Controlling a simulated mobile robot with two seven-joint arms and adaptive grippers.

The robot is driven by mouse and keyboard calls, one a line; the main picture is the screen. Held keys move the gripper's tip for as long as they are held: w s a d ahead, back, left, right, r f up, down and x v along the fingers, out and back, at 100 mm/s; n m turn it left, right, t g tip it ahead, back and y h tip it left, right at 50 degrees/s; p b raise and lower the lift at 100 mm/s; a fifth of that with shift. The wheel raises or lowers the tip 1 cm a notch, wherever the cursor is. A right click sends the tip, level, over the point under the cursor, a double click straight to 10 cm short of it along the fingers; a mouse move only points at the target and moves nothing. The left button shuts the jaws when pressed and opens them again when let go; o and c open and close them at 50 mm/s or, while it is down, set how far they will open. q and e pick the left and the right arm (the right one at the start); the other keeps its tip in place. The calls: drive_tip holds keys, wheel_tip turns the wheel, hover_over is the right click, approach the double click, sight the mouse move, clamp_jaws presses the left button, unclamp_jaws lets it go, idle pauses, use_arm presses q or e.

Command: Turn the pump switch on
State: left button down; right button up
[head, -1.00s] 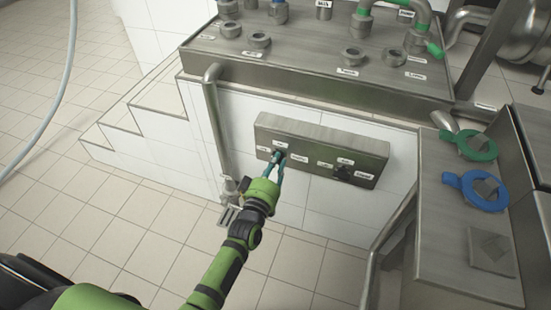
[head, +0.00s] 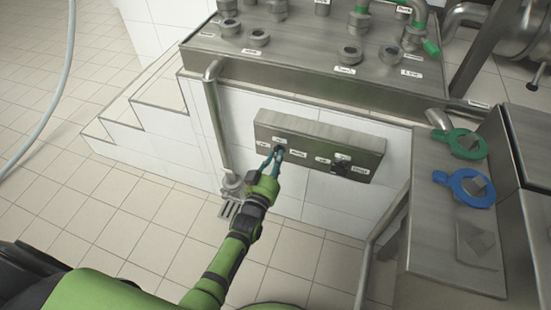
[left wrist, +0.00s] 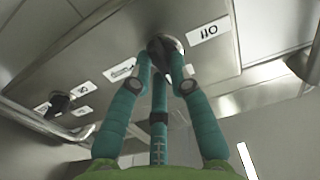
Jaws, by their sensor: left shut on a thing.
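A steel control box (head: 325,145) with two dark knobs and small labels is fixed to the white tiled wall. My left gripper (head: 277,153) is at the left knob, and its fingertips cover most of that knob in the head view. In the left wrist view, the teal fingers (left wrist: 163,62) are shut around the dark round knob (left wrist: 163,43), with white labels beside it. The right knob (head: 341,168) stands free; it also shows in the left wrist view (left wrist: 58,103). The label words are too small to read surely. My right gripper is not in view.
A vertical steel pipe (head: 217,125) with a fitting at its foot stands left of the box. A steel counter (head: 335,90) with round ports overhangs above. A side bench on the right carries a green ring (head: 466,146) and a blue ring (head: 478,192).

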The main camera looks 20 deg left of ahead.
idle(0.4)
use_arm(q)
drive_tip(key=c, duration=1.1)
unclamp_jaws()
drive_tip(key=shift+c, duration=0.2)
drive_tip(key=s, duration=1.2)
drive_tip(key=shift+a, duration=0.15)
